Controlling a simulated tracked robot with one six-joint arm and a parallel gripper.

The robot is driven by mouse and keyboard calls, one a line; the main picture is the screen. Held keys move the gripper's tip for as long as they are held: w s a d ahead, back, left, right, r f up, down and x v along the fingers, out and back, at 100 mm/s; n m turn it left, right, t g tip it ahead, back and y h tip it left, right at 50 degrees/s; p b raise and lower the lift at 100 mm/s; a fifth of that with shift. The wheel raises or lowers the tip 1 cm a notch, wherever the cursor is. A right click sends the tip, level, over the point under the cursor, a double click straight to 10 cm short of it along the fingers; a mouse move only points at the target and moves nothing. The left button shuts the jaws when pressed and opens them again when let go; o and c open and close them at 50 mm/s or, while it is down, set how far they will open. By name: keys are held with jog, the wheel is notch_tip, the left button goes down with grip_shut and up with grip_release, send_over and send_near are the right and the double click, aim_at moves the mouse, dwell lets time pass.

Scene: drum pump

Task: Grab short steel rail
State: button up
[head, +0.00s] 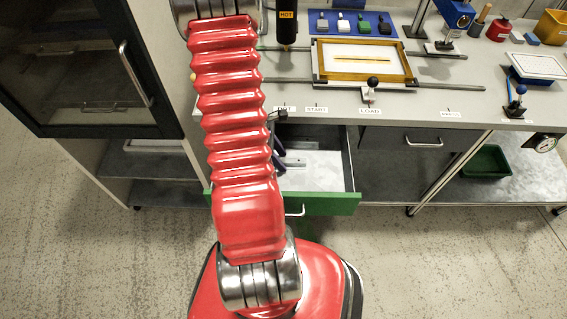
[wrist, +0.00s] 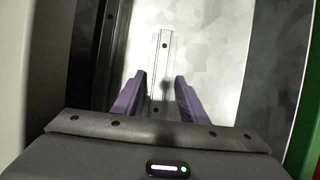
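A short steel rail (wrist: 161,50), a narrow metal strip with dark holes, lies on the pale floor of an open drawer. It points straight away from my gripper in the wrist view. My gripper (wrist: 160,79) is open, with its two purple fingers apart on either side of the rail's near part. I see no finger touching the rail, and the height gap is hard to tell. In the head view the rail's end (head: 295,161) shows in the drawer beside my gripper, which is mostly hidden behind my red arm.
The drawer (head: 333,204) has a green front and dark side walls close around my gripper. The bench top (head: 430,105) above it holds a framed screen (head: 362,62) and several tools. A dark-framed glass cabinet door (head: 90,60) stands at the left.

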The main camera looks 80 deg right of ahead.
jog(key=shift+s+f, duration=0.1)
jog(key=shift+f, duration=0.05)
jog(key=shift+c, duration=0.4)
jog(key=c, duration=0.7)
